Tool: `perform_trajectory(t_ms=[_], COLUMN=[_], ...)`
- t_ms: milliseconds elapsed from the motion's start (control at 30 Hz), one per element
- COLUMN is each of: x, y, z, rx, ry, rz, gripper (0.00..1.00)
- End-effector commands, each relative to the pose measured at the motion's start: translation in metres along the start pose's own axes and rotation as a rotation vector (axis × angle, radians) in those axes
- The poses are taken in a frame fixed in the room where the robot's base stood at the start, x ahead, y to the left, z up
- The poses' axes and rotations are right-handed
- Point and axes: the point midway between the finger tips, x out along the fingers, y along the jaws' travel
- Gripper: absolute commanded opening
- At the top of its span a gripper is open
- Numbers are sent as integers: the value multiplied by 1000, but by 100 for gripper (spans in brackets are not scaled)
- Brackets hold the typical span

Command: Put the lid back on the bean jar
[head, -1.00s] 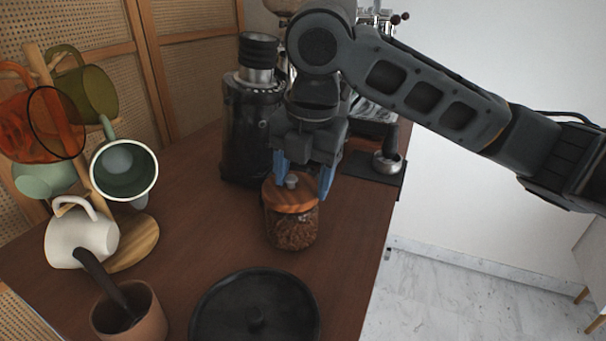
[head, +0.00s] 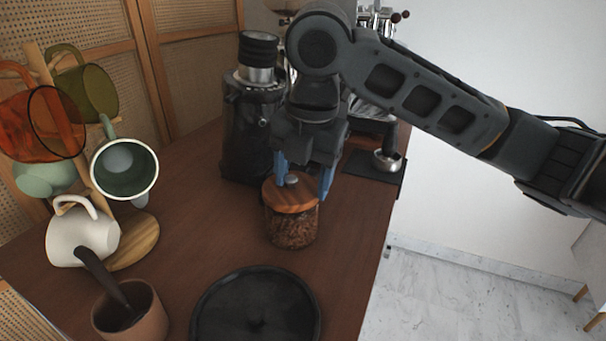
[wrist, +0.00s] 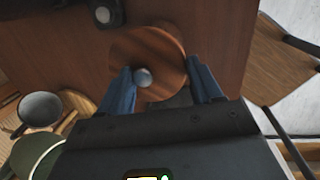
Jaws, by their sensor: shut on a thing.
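The round wooden lid (head: 291,199) with a small grey knob (head: 292,180) lies over the mouth of the glass bean jar (head: 292,229). The jar stands upright on the brown counter, with dark beans inside. The lid looks level; I cannot tell whether it is fully seated. In the wrist view, the fingers of my gripper (wrist: 160,68) stand on either side over the wooden lid (wrist: 158,45), the knob near the left finger. The lid hides the jar there.
A black grinder (head: 250,125) stands close behind the jar. A black round tray (head: 255,305) lies in front. A mug tree with several mugs and a terracotta cup (head: 130,312) are at the left. The counter's right edge is near the jar.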

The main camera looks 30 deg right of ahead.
Motion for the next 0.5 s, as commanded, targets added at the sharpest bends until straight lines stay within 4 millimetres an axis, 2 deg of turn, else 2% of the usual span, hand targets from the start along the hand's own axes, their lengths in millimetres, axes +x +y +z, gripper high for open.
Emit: perform_trajectory(t_ms=[167,200,500], x=[0,0,0], y=[0,0,0], z=[0,0,0], rx=[0,0,0], ry=[0,0,0], rz=[0,0,0], gripper=[35,66,94])
